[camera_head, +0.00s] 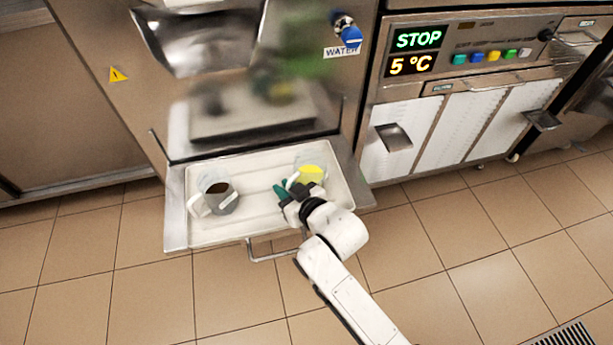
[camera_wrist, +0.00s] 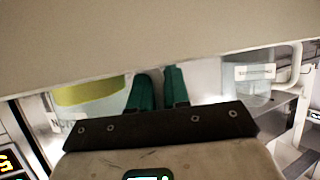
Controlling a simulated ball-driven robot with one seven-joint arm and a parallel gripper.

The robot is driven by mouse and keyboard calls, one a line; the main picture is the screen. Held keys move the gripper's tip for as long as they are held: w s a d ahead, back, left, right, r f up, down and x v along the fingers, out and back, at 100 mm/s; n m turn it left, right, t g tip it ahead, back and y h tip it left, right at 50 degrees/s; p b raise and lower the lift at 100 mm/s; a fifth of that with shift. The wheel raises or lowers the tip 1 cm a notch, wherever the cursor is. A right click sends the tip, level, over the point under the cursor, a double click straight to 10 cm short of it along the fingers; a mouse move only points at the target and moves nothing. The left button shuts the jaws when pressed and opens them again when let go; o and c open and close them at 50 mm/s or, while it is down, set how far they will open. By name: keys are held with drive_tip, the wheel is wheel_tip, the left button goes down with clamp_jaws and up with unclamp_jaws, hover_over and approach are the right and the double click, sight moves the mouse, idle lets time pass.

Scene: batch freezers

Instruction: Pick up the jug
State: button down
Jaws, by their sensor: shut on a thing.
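A clear jug with yellow contents (camera_head: 311,174) stands in the right part of a pale tray (camera_head: 250,219). Its white handle points left, toward my gripper (camera_head: 285,188). My gripper's green fingers are closed at that handle, which is mostly hidden by them. In the wrist view the fingers (camera_wrist: 158,88) are beside the yellow-filled jug (camera_wrist: 90,92), with a narrow pale gap between them. A second clear jug with dark brown contents (camera_head: 218,192) stands at the tray's left, apart from my gripper; a labelled jug (camera_wrist: 250,78) shows at right in the wrist view.
The tray sits on a metal shelf (camera_head: 174,215) with a bar handle at its front, under the machine's spout area. A blue knob (camera_head: 351,37) marked WATER is above. A control panel (camera_head: 470,52) reads STOP and 5 °C. Tiled floor in front is clear.

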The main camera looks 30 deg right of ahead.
drive_tip(key=shift+r, duration=0.15)
idle(0.3)
drive_tip(key=shift+r+p, duration=0.45)
drive_tip(key=shift+r, duration=0.5)
drive_tip(key=s+a+r+p, duration=0.1)
drive_tip(key=s+r+p, duration=0.3)
drive_tip(key=s+r, duration=0.6)
drive_tip(key=shift+s+a+r, duration=0.4)
drive_tip(key=shift+s, duration=1.45)
drive_tip(key=shift+s, duration=0.1)
